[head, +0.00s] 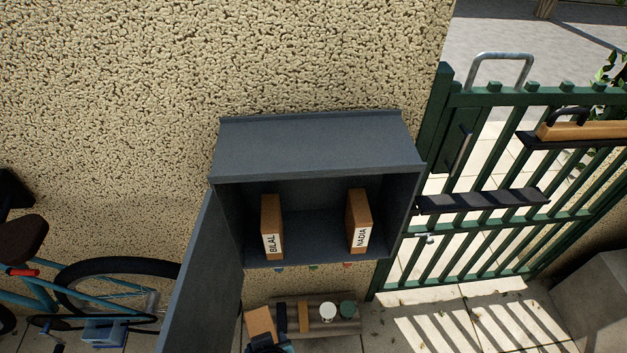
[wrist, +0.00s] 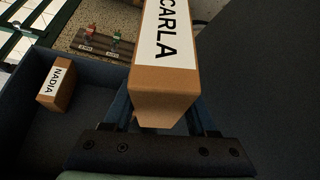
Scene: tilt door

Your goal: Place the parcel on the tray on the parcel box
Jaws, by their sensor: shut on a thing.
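My gripper (wrist: 165,112) is shut on a brown parcel labelled CARLA (wrist: 166,80). In the head view my gripper (head: 270,344) is at the bottom edge, with the brown parcel (head: 260,323) in it, below the open box. The blue-grey parcel box (head: 315,145) is on the wall, its door (head: 205,275) swung open to the left. Inside, the BILAL parcel (head: 271,225) stands at left and the NADIA parcel (head: 359,220) at right, with bare floor between them. NADIA also shows in the wrist view (wrist: 57,86). I cannot make out a separate tray.
A slatted wooden stand (head: 345,326) with several small items is below the box. A blue bicycle (head: 100,300) leans at left. A green gate (head: 500,190) with a dark ledge (head: 482,202) is at right.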

